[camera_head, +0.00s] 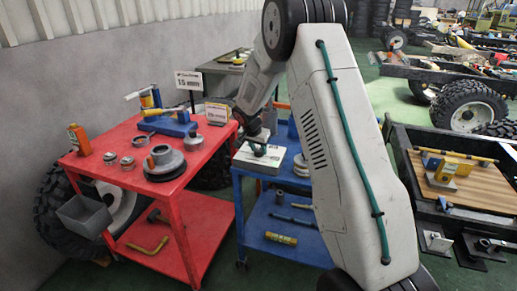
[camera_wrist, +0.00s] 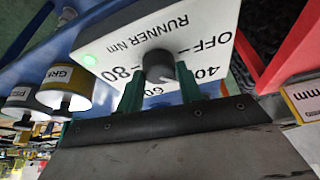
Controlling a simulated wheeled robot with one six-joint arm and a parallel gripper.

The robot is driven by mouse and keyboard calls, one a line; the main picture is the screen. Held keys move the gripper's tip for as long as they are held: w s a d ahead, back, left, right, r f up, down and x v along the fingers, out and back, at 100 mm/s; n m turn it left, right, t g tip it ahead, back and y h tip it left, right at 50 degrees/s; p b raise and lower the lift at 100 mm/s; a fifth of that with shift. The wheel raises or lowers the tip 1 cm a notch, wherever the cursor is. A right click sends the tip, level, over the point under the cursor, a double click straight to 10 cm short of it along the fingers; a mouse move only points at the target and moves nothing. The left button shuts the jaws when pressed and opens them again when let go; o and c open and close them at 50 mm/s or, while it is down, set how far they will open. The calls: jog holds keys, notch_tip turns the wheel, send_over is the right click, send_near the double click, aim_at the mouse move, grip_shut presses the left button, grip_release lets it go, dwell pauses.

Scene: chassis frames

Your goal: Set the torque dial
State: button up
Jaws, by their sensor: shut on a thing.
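The torque dial is a dark round knob (camera_wrist: 158,66) on a white box face marked "RUNNER Nm", with OFF, 40, 60 and 80 around it. My gripper (camera_wrist: 160,82) has its two green fingers on either side of the knob and is shut on it. I cannot read clearly which mark the knob points at. A green light (camera_wrist: 89,60) glows on the box near 80. In the head view the white box (camera_head: 246,160) lies on the blue cart (camera_head: 238,187), and my gripper (camera_head: 258,148) reaches down over it; my arm hides part of the cart.
A sign showing "15" (camera_head: 188,81) stands behind. Labelled cylinders (camera_wrist: 66,88) sit beside the box.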

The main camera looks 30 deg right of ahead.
jog(key=shift+f+m, duration=0.1)
jog(key=shift+m, duration=0.5)
jog(key=shift+g, duration=0.3)
jog(key=o, duration=1)
jog(key=shift+a, duration=0.1)
jog(key=v, duration=0.8)
jog(key=shift+s, duration=0.1)
